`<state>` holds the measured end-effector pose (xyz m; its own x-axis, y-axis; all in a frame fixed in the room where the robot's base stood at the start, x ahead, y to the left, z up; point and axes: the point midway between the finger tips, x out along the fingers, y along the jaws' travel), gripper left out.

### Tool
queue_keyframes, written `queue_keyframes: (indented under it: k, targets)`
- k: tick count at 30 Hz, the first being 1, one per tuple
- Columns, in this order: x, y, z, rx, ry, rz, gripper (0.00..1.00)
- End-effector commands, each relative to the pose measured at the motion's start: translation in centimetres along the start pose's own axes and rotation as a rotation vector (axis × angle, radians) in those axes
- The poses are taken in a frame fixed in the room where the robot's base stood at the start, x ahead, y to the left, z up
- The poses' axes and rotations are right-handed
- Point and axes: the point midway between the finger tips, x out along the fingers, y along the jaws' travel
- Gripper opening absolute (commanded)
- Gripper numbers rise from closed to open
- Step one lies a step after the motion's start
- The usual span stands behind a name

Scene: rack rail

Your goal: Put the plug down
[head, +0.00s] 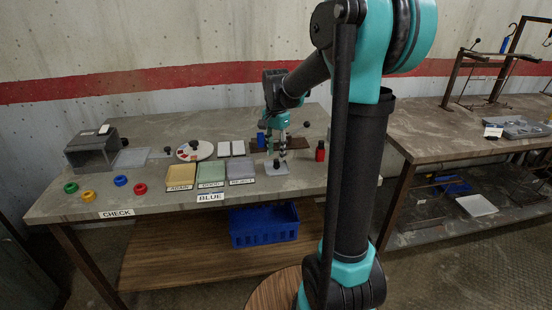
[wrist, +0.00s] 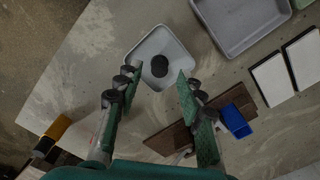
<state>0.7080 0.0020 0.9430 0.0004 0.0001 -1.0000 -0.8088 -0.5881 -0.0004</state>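A dark round-topped piece, which seems to be the plug (wrist: 160,66), stands in a small pale square dish (wrist: 180,50) near the table's front edge. In the head view the pale dish (head: 284,170) shows below my gripper (head: 277,150). In the wrist view my gripper (wrist: 158,82) has its two green fingers spread. The dark top shows between and just beyond the fingertips, with gaps on both sides. Nothing is held. The lower part of the dark piece is hidden from above.
A grey tray (wrist: 250,42) of the labelled row sits close beside the dish. A brown block with a blue piece (wrist: 236,121) lies behind. A red bottle-like piece (head: 320,151) stands to the right. Bare table lies right of the dish.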

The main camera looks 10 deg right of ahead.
Motion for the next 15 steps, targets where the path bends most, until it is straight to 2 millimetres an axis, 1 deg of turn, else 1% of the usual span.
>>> queue_keyframes:
  k: [1,3,9,12,15]
  targets:
    - [-1.1,0.0,0.0,0.0,0.0,0.0,0.39]
    - [-2.6,0.0,0.0,0.0,0.0,0.0,0.39]
    - [-6.3,0.0,0.0,0.0,0.0,0.0,0.39]
    - [-7.6,0.0,0.0,0.0,0.0,0.0,0.39]
    - [-8.4,0.0,0.0,0.0,0.0,0.0,0.39]
